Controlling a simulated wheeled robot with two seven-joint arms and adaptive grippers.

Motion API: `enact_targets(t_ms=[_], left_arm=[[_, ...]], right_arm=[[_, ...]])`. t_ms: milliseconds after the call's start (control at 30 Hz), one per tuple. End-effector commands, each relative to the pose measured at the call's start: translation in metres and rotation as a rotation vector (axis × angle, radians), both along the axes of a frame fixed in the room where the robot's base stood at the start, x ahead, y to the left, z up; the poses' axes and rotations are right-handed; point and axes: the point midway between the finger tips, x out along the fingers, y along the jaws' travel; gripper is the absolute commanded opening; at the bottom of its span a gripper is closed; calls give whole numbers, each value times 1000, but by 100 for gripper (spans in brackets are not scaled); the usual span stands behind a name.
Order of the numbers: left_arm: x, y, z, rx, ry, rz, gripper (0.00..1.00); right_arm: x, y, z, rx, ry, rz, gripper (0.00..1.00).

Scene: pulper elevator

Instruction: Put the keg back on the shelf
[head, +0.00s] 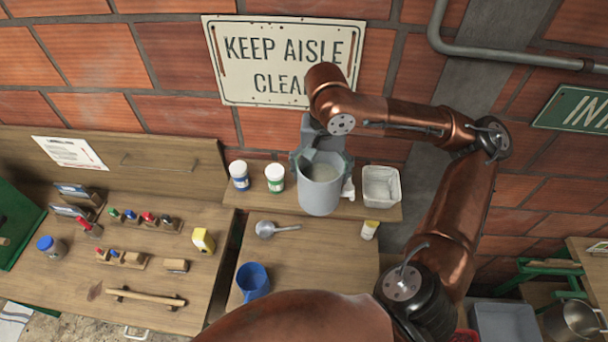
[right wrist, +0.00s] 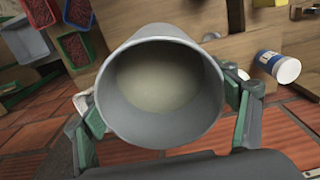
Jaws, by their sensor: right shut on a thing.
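The keg (head: 320,194) is a grey open-topped cylinder with a pale inside. A small white part (head: 348,190) shows at its right side in the head view. My right gripper (head: 320,160) is shut on the keg. In the right wrist view the keg (right wrist: 160,128) sits between the green-and-grey fingers, and its open mouth faces that camera. The wooden shelf (head: 388,211) runs along the brick wall. In the head view the keg overlaps the shelf's front edge; its underside is hidden, so I cannot tell whether it touches the shelf. My left gripper is not in view.
Below are a metal scoop (head: 266,229), a blue mug (head: 253,280) and a small tube (head: 369,230) on the bench.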

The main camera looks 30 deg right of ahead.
Motion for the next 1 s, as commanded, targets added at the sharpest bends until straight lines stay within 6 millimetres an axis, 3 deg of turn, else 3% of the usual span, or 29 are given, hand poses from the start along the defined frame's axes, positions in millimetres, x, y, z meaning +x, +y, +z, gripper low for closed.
enact_targets(t_ms=[167,400,500,633,867,1000], left_arm=[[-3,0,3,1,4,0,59],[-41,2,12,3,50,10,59],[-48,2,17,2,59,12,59],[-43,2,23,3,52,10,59],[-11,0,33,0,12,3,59],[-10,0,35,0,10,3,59]], right_arm=[[12,-2,-3,3,-1,4,21],[53,-19,-21,3,0,6,21],[70,-28,-30,2,-1,5,21],[90,-39,-46,2,1,4,21],[113,-51,-77,0,-3,5,21],[120,-54,-86,0,-4,4,21]])
